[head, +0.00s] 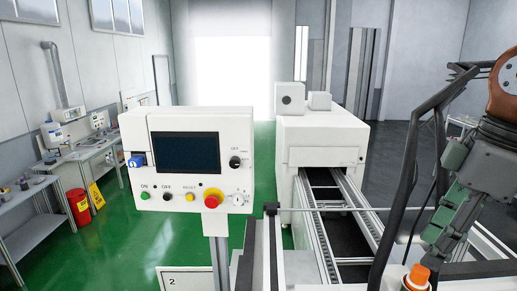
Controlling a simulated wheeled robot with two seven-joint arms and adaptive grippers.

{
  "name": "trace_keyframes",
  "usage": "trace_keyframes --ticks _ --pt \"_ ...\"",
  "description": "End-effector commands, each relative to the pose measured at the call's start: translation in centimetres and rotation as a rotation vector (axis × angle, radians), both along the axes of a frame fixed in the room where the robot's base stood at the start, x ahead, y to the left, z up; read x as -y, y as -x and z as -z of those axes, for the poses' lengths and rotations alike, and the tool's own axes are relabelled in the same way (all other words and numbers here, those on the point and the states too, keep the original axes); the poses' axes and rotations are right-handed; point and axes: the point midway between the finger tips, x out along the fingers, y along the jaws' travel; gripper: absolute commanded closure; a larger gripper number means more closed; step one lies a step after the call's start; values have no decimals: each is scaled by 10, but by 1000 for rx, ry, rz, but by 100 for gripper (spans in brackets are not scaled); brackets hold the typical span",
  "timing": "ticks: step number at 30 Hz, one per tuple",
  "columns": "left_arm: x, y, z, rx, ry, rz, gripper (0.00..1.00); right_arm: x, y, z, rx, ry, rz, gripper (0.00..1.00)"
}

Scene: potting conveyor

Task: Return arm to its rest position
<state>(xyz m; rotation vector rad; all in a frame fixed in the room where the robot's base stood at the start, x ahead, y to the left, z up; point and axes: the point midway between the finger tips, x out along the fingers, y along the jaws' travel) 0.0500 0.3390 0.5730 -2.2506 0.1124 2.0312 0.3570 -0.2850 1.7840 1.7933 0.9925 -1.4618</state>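My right gripper (440,222) hangs at the right edge of the head view, below a brown-orange arm joint. It is dark grey with green patches and points down and to the left. It is over the area right of the conveyor, above an orange-capped object (418,276) at the bottom edge. I cannot tell whether it touches anything or how far apart its fingers are. No held object can be made out. My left arm and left gripper are not in view.
A control panel (188,199) with a dark screen stands on a post at centre left. A conveyor (318,222) runs into a white machine (322,150). Black bars (399,190) stand beside my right gripper.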

Motion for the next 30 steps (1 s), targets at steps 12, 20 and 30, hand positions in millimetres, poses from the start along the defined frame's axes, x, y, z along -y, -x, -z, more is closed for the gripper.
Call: trace_keyframes --ticks 12,20,30 --pt "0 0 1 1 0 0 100 0 0 -5 -2 0 1 61" --pt "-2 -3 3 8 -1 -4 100 7 -5 -4 7 -21 15 61" --pt "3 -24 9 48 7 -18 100 46 -29 2 51 -123 92 61"
